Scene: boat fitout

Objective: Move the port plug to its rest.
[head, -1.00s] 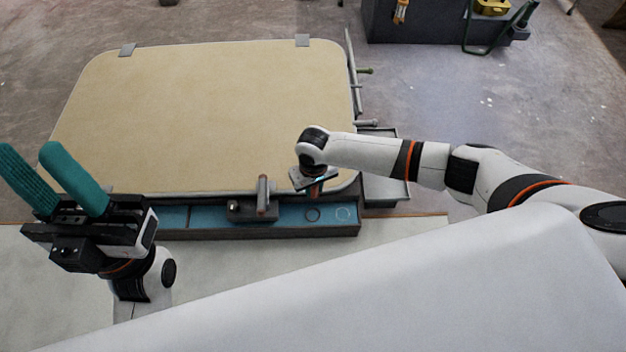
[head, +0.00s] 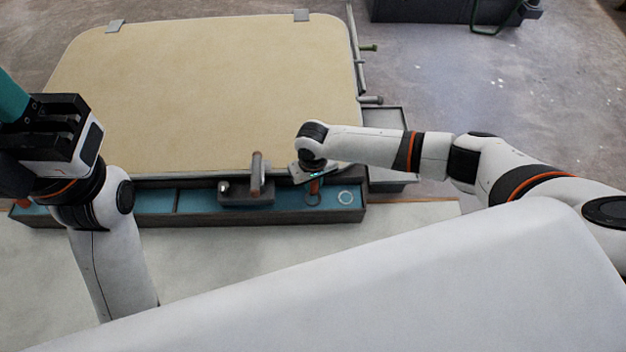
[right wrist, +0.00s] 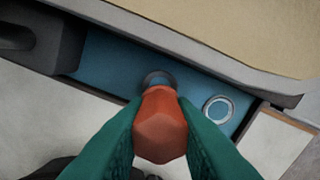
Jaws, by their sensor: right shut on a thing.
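The orange-red plug (right wrist: 160,125) is faceted and sits between the teal fingers of my right gripper (right wrist: 158,135), which is shut on it. In the head view the plug (head: 315,186) shows below my right wrist, over the blue tray. A dark ring (right wrist: 157,78) lies on the tray floor just beyond the plug, which covers its near edge; it also shows in the head view (head: 313,200). I cannot tell whether plug and ring touch. My left gripper (head: 14,105) is at the left edge, its fingertips cut off.
The long blue tray (head: 150,200) runs along the near edge of a beige panel (head: 205,90). A pale ring (head: 345,198) lies right of the dark one. A dark block with an upright handle (head: 256,175) stands to the left. A grey bin (head: 390,150) is at right.

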